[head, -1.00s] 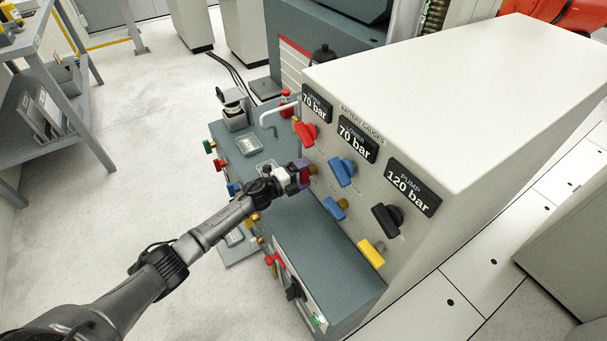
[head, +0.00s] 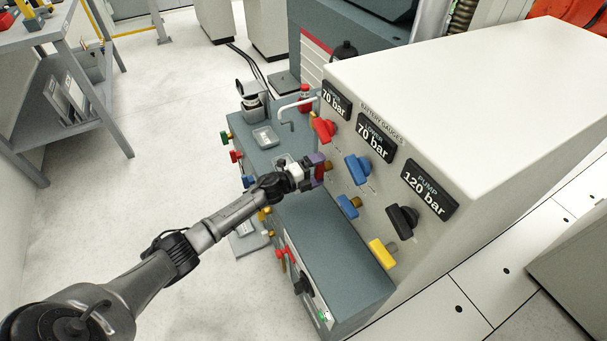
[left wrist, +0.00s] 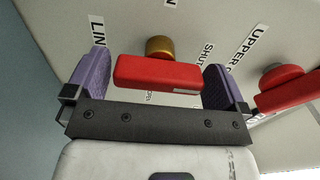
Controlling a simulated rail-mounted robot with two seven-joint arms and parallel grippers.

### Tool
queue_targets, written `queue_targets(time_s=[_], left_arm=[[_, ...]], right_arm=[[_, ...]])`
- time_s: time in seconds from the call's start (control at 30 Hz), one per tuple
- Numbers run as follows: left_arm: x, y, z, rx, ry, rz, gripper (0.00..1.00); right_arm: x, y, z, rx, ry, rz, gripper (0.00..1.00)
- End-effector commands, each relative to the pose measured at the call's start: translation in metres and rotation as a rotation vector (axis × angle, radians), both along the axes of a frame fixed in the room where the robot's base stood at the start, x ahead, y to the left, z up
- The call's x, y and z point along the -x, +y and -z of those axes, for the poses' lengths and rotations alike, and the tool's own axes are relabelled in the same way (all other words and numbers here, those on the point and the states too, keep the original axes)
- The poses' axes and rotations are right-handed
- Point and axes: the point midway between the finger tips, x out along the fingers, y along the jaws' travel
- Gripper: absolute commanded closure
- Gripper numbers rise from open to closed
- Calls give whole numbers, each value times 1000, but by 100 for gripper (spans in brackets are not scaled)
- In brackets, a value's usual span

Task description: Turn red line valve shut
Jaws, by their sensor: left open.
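The red line valve shows in the left wrist view as a red bar handle (left wrist: 158,73) on a brass stem, lying roughly crosswise. Labels reading "LIN", partly cut off, and "SHUT" are on the panel behind it. My left gripper (left wrist: 157,85) is open, with one purple finger on each side of the handle and a visible gap at both ends. In the head view my left gripper (head: 316,168) is at the panel's lower left, and it largely hides the line valve there. My right gripper is not in view.
Another red handle (head: 323,128), labelled upper, sits close above and also shows in the left wrist view (left wrist: 285,88). Blue handles (head: 357,168), a black one (head: 401,220) and a yellow one (head: 382,253) are to the right. A bent white pipe (head: 296,107) stands behind.

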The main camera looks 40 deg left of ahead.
Motion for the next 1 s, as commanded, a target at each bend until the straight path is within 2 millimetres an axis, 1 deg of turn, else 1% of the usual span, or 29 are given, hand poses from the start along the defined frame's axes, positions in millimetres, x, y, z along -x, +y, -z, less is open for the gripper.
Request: queue_targets(time_s=[0.17,0.3,0.5,0.6,0.8,1.0], left_arm=[[24,9,-2,-2,3,0,0],[51,17,-2,-1,4,0,0],[85,29,-2,0,3,0,0],[100,34,-2,-1,3,0,0],[119,41,-1,0,1,1,0],[126,44,-1,-1,0,0,0]], right_arm=[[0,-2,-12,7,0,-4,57],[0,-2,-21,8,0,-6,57],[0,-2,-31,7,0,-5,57],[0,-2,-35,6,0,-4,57],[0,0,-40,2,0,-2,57],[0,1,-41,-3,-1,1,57]])
